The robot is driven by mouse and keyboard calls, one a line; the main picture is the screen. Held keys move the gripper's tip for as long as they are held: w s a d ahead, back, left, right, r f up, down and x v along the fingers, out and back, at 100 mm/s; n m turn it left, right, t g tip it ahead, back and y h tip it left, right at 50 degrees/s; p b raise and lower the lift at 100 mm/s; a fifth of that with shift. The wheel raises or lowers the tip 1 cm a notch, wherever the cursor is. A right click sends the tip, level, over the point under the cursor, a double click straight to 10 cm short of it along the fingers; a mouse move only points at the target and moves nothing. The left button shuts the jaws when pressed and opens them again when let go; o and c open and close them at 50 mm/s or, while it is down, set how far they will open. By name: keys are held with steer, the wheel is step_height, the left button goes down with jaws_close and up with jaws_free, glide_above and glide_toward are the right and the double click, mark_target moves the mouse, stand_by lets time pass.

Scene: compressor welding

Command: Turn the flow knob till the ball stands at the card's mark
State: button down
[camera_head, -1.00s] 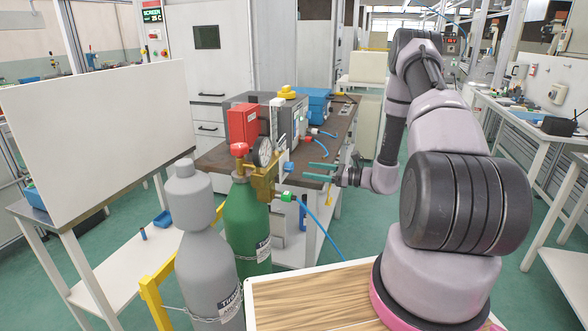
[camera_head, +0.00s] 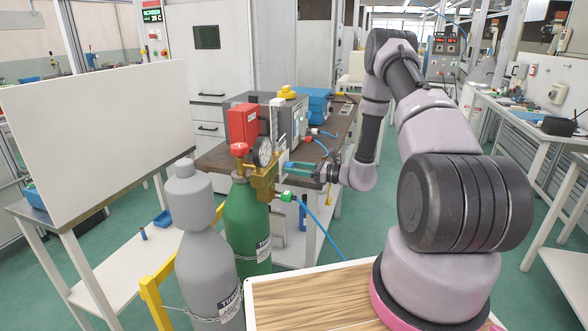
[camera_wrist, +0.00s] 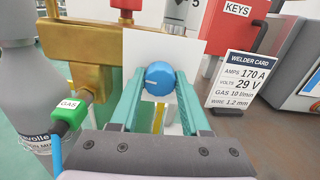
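The flow knob (camera_wrist: 159,77) is a blue round knob with a white line, in front of a white plate (camera_wrist: 140,45). My gripper (camera_wrist: 160,85) is open, with its teal fingers at either side of the knob; contact is not clear. In the head view my gripper (camera_head: 290,168) points left at the brass regulator (camera_head: 263,182) on the green cylinder (camera_head: 246,225). The welder card (camera_wrist: 242,85) stands to the right in the wrist view and reads 170 A, 29 V, gas 10 l/min, wire 1.2 mm. I cannot make out the ball.
A gauge (camera_head: 262,152) sits atop the regulator. A green GAS fitting (camera_wrist: 68,115) with a blue hose is below left of the knob. A grey cylinder (camera_head: 205,260) stands beside the green one. A red KEYS box (camera_wrist: 230,25) and the bench (camera_head: 215,160) lie behind.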

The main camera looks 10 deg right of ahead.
stand_by(0.3)
steer(key=m, duration=1.2)
steer(key=shift+w+d+f+m, duration=0.1)
steer(key=shift+m, duration=0.2)
stand_by(0.4)
steer(key=shift+c, duration=1.9)
jaws_free()
steer(key=v, duration=1)
steer(key=shift+s+d, duration=0.25)
steer(key=shift+d, duration=0.05)
